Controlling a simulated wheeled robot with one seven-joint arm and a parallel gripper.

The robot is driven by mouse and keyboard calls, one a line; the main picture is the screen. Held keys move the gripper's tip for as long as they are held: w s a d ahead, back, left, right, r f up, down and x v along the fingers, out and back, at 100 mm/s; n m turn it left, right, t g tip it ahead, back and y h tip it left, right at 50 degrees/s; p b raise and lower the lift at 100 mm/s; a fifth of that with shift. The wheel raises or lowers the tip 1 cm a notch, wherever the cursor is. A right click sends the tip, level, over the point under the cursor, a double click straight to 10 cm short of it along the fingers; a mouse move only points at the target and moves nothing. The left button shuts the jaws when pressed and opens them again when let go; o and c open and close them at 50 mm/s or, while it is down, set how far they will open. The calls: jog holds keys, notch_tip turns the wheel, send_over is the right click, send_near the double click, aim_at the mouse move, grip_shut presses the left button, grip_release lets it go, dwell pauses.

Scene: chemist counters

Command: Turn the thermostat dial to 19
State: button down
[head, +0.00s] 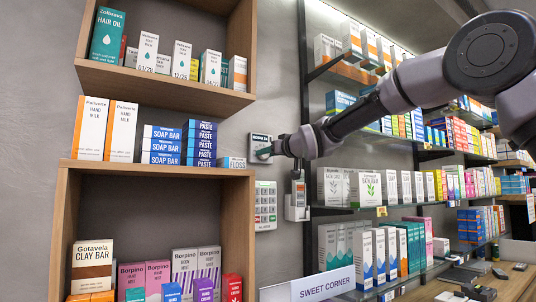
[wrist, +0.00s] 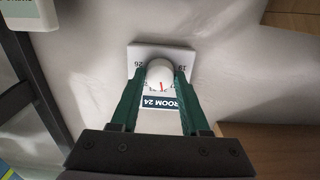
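The thermostat (wrist: 138,53) is a white plate on the grey wall with a round white dial (wrist: 160,70). In the wrist view it appears upside down, with 26 at left and 19 at right. The dial's red pointer (wrist: 162,87) points down the picture, between those end numbers; the numbers near it are too small to read surely. My gripper (wrist: 161,76) has its two green fingers on either side of the dial, apparently touching it. In the head view my gripper (head: 265,152) is at the thermostat (head: 257,141) and partly covers it.
A dark label reading ROOM 24 (wrist: 166,103) is on the thermostat. A keypad-like panel (head: 265,205) and a grey handset-like device (head: 297,200) hang below. Wooden shelves (head: 160,92) with boxes stand at left, stocked shelving (head: 345,210) at right.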

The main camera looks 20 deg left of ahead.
dwell(0.3)
jog(key=shift+n, duration=8.8)
jog(key=shift+f, duration=0.1)
jog(key=shift+c, duration=2)
grip_release()
